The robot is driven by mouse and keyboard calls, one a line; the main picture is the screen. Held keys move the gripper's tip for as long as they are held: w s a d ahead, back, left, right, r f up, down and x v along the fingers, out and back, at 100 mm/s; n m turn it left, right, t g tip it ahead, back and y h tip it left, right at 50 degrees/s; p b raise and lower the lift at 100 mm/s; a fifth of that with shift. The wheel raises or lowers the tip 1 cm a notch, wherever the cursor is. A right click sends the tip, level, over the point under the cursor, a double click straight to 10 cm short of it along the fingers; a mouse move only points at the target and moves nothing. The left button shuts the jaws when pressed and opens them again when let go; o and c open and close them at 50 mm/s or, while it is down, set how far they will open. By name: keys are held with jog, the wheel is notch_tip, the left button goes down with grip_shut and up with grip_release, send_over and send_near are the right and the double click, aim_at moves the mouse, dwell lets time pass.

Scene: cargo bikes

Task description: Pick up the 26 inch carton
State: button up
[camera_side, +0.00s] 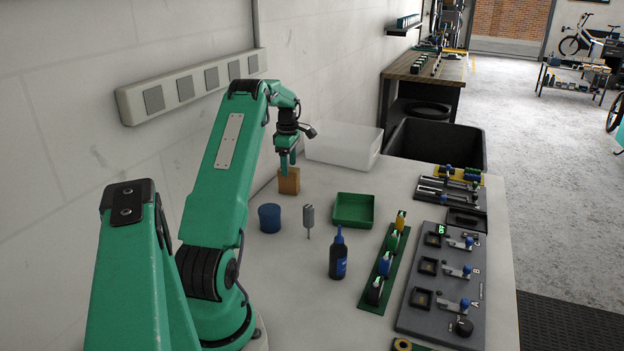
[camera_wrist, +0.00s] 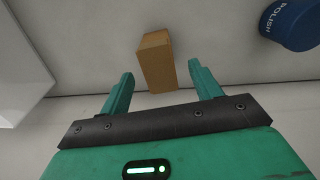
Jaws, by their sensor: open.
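A brown carton (camera_side: 289,183) stands on the white table near the wall. In the wrist view the carton (camera_wrist: 156,62) lies ahead of my gripper, between the lines of its two fingers. No size marking on it is readable. My gripper (camera_side: 288,162) is open and empty, with its fingertips close to the top of the carton in the side view. In the wrist view the two green fingers (camera_wrist: 160,78) are spread wide, with a gap to each side of the carton. I cannot tell whether a finger touches it.
A blue polish tin (camera_side: 269,218) is near the carton, also at the upper right in the wrist view (camera_wrist: 292,24). A translucent white bin (camera_side: 344,146) stands behind. A green tray (camera_side: 354,210), a grey tool (camera_side: 309,218) and a dark bottle (camera_side: 338,255) are to the right.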

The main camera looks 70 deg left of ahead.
aim_at(289, 177)
jog(key=shift+f, duration=0.3)
jog(key=shift+f, duration=2.55)
jog(key=shift+a, duration=0.1)
jog(key=c, duration=1.2)
jog(key=shift+o, duration=0.3)
jog(key=shift+r, duration=0.1)
